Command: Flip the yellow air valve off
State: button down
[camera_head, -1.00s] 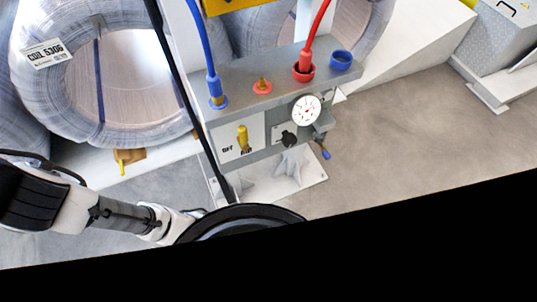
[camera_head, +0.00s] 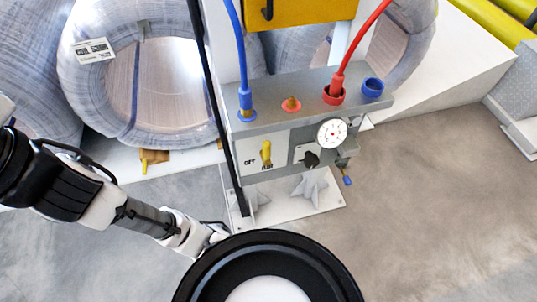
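The yellow air valve (camera_head: 266,153) is a small lever on the white front panel of a grey control box (camera_head: 310,95). Its handle stands nearly upright. The word OFF (camera_head: 250,161) is printed to its left, and another label right under the lever is too small to read surely. My arm (camera_head: 150,220) reaches in from the left, below and left of the valve, and its far end passes behind the black round part at the bottom. My gripper's fingers do not show, so I cannot tell what they hold. Nothing visible touches the valve.
A pressure gauge (camera_head: 332,133) and a black knob (camera_head: 311,158) sit right of the valve. A blue hose (camera_head: 238,50) and a red hose (camera_head: 360,45) join the box top. A thin black pole stands left of the valve. Wrapped coils (camera_head: 145,125) stand behind. Floor at right is clear.

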aim_at(266, 153)
jog(key=k+l, duration=0.2)
jog(key=k, duration=0.25)
jog(key=k+l+z, duration=0.1)
jog(key=k, duration=0.3)
jog(key=i+j, duration=0.35)
